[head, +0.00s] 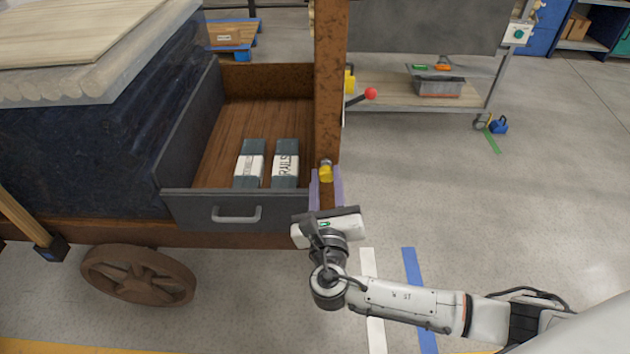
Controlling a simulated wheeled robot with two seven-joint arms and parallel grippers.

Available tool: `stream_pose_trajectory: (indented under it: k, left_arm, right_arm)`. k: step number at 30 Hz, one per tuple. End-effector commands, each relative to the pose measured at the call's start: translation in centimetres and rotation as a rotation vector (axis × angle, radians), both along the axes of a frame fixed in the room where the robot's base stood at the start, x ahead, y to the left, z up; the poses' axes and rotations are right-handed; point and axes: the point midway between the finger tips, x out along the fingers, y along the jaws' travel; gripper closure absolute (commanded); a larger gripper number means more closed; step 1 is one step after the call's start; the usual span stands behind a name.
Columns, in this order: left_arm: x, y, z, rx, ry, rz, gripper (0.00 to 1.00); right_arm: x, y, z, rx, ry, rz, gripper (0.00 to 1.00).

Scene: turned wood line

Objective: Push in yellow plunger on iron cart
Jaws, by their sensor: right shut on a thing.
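The yellow plunger (326,173) sits low on the rusty upright post (328,100) of the iron cart (120,232). It has a small grey part at its top. My right gripper (326,180) reaches in from the lower right. Its two purple fingers stand on either side of the plunger and are shut on it. The gripper's white body is just below, in front of the cart's right corner. How far the plunger is pressed in cannot be told. My left gripper is not in view.
An open grey drawer (190,210) with two labelled boxes (285,165) is left of the post. A lever with a red knob (371,94) juts out right of the post.

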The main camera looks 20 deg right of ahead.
Motion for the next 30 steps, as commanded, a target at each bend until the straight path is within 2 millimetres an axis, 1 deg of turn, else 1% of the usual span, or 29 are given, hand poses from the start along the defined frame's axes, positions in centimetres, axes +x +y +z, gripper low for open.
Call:
stream_pose_trajectory:
  k: [3,4,7,16,19,23,30]
  left_arm:
    - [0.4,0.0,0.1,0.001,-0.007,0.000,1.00]
    - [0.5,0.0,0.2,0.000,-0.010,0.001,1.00]
    - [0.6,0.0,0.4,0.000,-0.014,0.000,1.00]
    - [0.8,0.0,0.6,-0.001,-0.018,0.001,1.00]
    - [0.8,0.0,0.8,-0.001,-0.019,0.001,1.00]
    - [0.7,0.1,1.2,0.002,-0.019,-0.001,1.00]
    - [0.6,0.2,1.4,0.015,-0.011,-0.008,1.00]
  right_arm:
    - [0.3,-0.1,0.2,0.001,-0.005,0.002,1.00]
    - [0.3,-0.1,0.2,0.001,-0.005,0.002,0.71]
    - [0.3,0.0,0.2,0.001,-0.005,0.002,0.54]
    - [0.1,0.1,0.2,0.002,-0.004,0.004,0.54]
    - [-0.5,0.4,0.1,0.002,-0.002,0.004,0.54]
    - [-2.5,1.1,0.2,0.005,0.001,0.005,0.54]
    - [-6.9,2.8,0.2,0.003,0.000,0.004,0.54]
